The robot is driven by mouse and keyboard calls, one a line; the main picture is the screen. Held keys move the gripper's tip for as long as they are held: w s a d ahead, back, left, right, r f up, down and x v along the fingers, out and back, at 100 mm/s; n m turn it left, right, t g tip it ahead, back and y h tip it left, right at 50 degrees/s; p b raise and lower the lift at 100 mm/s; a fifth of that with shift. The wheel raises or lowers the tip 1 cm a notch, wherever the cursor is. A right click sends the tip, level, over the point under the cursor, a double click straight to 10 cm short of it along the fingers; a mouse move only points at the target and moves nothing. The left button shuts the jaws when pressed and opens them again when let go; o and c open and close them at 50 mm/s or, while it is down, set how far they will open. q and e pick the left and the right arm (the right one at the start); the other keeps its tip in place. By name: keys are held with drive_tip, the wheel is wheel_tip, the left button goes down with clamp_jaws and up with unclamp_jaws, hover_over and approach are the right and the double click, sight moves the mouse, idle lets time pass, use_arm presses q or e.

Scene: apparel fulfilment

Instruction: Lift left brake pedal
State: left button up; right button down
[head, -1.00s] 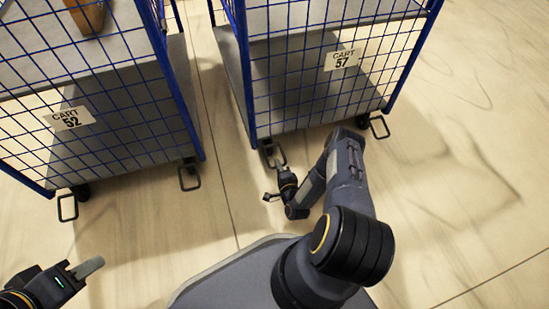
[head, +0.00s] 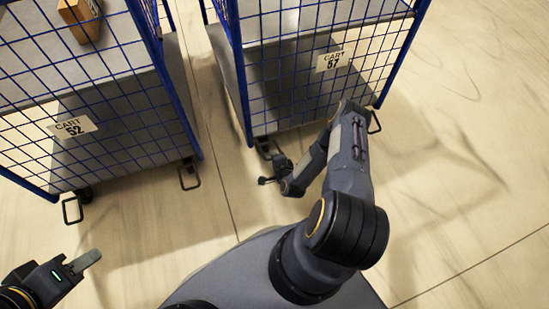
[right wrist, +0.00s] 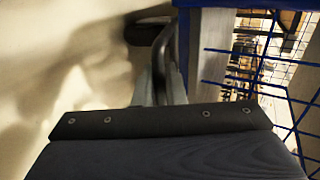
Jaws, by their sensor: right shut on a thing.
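Cart 57 (head: 333,62) is a blue wire cart with a wire-loop brake pedal at each lower front corner. Its left brake pedal (head: 265,147) is at the front left corner, partly covered by my right gripper (head: 270,180). In the right wrist view the pedal (right wrist: 172,45) is a dark bent bar running down between the fingertips (right wrist: 160,84), and the gripper is shut on it. My left gripper (head: 90,258) is at the lower left, away from the carts; its fingers show edge-on, so their gap cannot be judged.
Cart 52 (head: 72,127) stands to the left with its own two loop pedals (head: 72,210) and a brown box (head: 82,20) on it. A narrow floor gap separates the carts. Open floor (head: 460,180) lies to the right. The right pedal (head: 374,122) of cart 57 is partly behind my arm.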

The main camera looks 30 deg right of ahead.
drive_tip(key=shift+w+r, duration=0.1)
drive_tip(key=c, duration=1.6)
unclamp_jaws()
drive_tip(key=shift+o, duration=0.2)
drive_tip(key=p+v, duration=0.3)
drive_tip(key=v, duration=0.4)
drive_tip(key=shift+s, duration=0.4)
drive_tip(key=shift+a+r, duration=0.1)
drive_tip(key=shift+r, duration=0.05)
